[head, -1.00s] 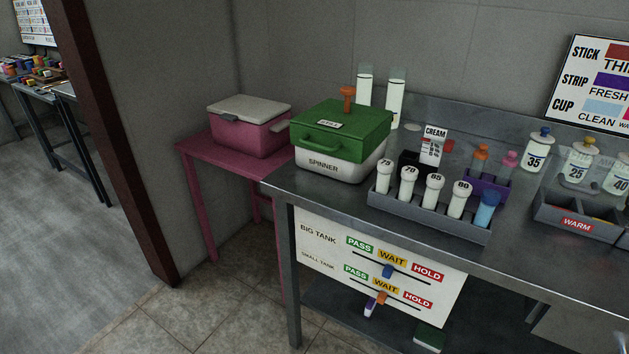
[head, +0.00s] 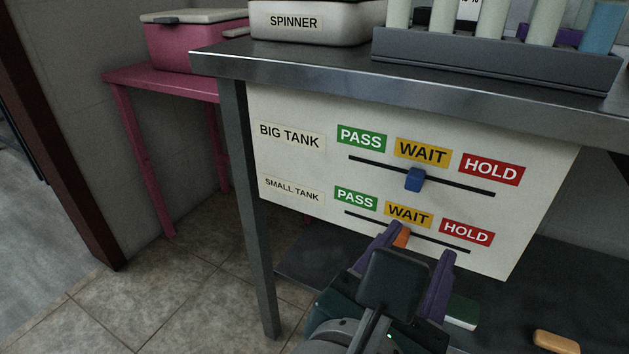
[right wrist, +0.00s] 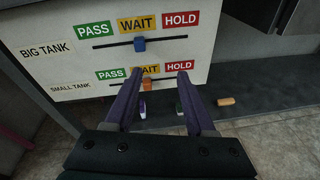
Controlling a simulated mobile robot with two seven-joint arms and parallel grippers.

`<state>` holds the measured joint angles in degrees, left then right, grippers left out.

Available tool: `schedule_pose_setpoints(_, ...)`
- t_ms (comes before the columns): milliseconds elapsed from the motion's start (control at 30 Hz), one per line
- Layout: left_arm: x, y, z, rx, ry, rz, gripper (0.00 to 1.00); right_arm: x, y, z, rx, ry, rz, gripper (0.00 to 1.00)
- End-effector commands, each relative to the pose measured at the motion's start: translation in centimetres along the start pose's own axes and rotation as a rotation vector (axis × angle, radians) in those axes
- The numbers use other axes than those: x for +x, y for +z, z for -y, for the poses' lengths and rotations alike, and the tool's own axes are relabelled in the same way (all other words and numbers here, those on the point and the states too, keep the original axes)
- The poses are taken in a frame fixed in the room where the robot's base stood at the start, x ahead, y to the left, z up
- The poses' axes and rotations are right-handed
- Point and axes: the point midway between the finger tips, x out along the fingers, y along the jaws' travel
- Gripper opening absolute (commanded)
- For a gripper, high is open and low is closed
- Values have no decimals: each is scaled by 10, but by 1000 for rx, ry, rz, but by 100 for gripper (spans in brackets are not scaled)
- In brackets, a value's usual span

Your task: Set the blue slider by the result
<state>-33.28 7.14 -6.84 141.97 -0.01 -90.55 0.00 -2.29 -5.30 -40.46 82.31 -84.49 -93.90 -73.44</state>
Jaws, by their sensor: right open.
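The blue slider (head: 414,180) sits on the big tank track of the white panel (head: 285,170), under the WAIT label (head: 422,152). It also shows in the right wrist view (right wrist: 140,44). The PASS label (head: 361,138) is to its left and the HOLD label (head: 491,169) to its right. The orange slider (head: 402,237) is on the small tank track below, under its own WAIT label, partly hidden by a finger. My right gripper (head: 415,245) is open and empty in front of the lower track, below the blue slider and apart from it. My left gripper is out of view.
The steel bench edge (head: 400,82) juts out above the panel. A grey rack (head: 490,62) of tubes and the spinner (head: 310,22) stand on it. A pink side table (head: 160,80) is at left. A lower shelf (head: 500,300) holds a few small items, including an orange block (head: 556,342).

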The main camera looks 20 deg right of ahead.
Motion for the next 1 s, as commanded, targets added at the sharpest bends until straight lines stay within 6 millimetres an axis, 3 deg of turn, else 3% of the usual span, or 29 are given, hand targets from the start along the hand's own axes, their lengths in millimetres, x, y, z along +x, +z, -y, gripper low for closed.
schedule_pose_setpoints(33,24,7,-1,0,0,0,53,1,-16,-7,-57,35,57,55)
schedule_pose_setpoints(267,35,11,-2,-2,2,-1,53,-3,-10,-25,-179,96,180,55)
schedule_pose_setpoints(700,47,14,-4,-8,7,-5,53,70,3,-33,-178,95,181,55)
schedule_pose_setpoints(1000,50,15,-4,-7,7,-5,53,90,7,-35,-178,96,177,55)
